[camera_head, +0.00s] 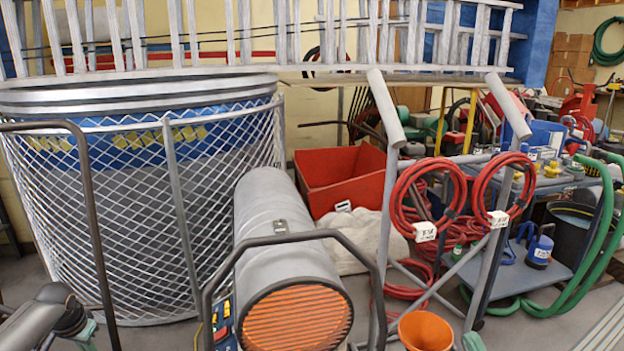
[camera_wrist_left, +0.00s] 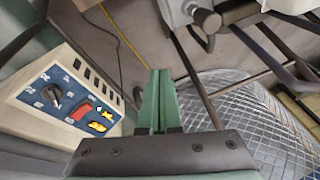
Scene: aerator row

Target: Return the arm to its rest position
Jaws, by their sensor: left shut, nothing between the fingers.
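My left gripper (camera_wrist_left: 159,76) shows in the left wrist view as two green fingers pressed together, with nothing between them. The fingers point over the floor, to the right of a pale control box (camera_wrist_left: 28,96) and left of a wire mesh (camera_wrist_left: 245,120). They look apart from both. In the head view a grey part of my left arm is low at the left edge; the fingertips cannot be made out there. My right gripper is not clearly seen in either view.
A mesh-sided tank (camera_head: 110,230) fills the left of the head view. A dark bent rail (camera_head: 85,200) stands near my left arm. A grey cylinder with an orange grille (camera_head: 297,318) is in the middle. Red hoses (camera_head: 402,190) and an orange bucket (camera_head: 425,330) are right of it.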

